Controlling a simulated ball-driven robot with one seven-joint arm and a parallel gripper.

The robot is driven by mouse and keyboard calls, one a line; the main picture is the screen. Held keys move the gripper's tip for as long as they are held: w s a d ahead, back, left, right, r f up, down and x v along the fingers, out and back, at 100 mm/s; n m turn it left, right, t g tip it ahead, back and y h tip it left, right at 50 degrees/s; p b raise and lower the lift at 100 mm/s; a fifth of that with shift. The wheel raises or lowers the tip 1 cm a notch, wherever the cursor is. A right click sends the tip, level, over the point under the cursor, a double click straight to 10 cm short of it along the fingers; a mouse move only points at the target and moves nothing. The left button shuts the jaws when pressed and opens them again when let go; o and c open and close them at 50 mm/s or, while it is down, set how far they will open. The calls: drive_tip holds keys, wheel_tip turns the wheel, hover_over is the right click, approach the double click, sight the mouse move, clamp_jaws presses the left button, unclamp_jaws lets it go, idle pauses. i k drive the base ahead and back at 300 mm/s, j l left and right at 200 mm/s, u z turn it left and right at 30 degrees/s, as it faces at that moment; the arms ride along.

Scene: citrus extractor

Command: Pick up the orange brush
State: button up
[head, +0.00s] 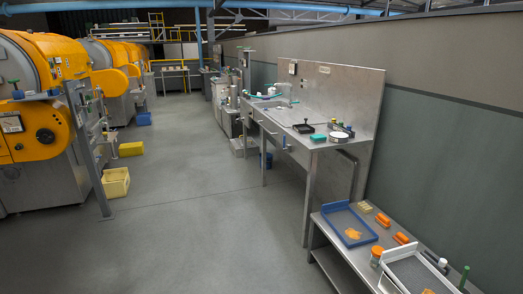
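One orange object (383,219) is just right of a blue-rimmed tray, and the other orange object (402,238) is a little nearer, behind a white-rimmed tray. Either could be the orange brush; they are too small to tell bristles. My gripper is not in view.
The blue-rimmed tray (328,208) holds a orange patch. The white-rimmed tray (389,275), an orange-topped jar (376,253) and dark items (436,262) share the bench. A tall metal workbench (310,152) stands behind. The grey floor (200,220) left of the bench is clear.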

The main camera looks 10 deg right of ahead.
sight(384, 221)
drive_tip(key=i+l+u, duration=0.1)
drive_tip(key=i+u, duration=0.15)
drive_tip(key=i, duration=1.65)
drive_tip(key=i+z, duration=0.4)
drive_tip(key=i, duration=0.25)
drive_tip(key=i+j+z, duration=0.25)
drive_tip(key=i+z, duration=0.15)
drive_tip(key=i, duration=0.3)
drive_tip(key=i+l+z, duration=0.15)
drive_tip(key=i+z, duration=0.7)
drive_tip(key=z, duration=0.15)
